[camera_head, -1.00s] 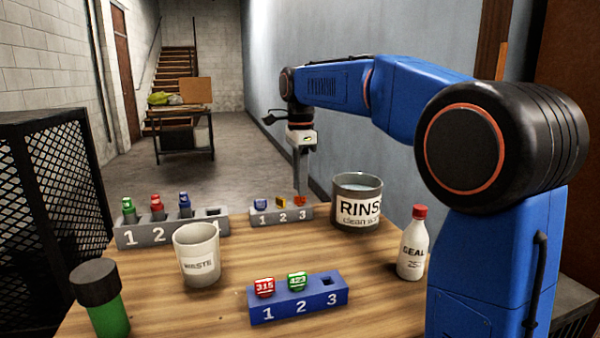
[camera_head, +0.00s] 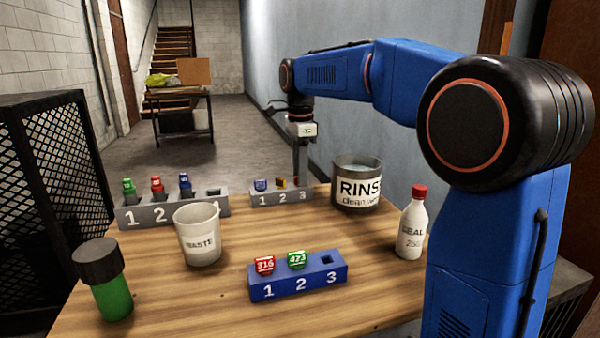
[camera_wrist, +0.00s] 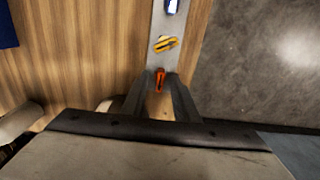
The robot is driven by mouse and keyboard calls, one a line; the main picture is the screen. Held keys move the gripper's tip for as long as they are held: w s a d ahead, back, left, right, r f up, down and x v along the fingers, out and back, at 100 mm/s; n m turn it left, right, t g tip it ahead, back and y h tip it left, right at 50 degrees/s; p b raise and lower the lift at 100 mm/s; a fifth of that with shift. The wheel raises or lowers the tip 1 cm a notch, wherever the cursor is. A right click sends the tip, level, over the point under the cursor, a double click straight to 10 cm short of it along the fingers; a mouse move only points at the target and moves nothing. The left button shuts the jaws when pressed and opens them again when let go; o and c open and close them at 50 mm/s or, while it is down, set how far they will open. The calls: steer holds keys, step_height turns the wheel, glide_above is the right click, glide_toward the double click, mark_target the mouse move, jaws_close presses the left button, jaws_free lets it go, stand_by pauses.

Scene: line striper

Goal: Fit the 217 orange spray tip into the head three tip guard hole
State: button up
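The orange spray tip (camera_wrist: 160,78) stands in the small grey rack (camera_head: 268,198), at the slot marked 3. My gripper (camera_wrist: 160,84) is low over that slot and open, with a finger on each side of the orange tip and gaps showing between. The blue tip guard block (camera_head: 286,287) is at the front of the table. Its hole 1 holds a red tip (camera_head: 264,265) and its hole 2 a green tip (camera_head: 297,260). Its hole 3 (camera_head: 327,260) is empty.
A yellow tip (camera_wrist: 165,43) and a blue tip (camera_wrist: 172,6) share the small rack. The rinse pot (camera_head: 358,188) stands close right of my gripper. A waste cup (camera_head: 199,235), sealant bottle (camera_head: 411,225), green bottle (camera_head: 108,285) and larger grey rack (camera_head: 172,212) surround the clear table middle.

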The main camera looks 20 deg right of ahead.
jaws_close()
steer(key=shift+r, duration=0.7)
stand_by(0.4)
steer(key=shift+r, duration=2.4)
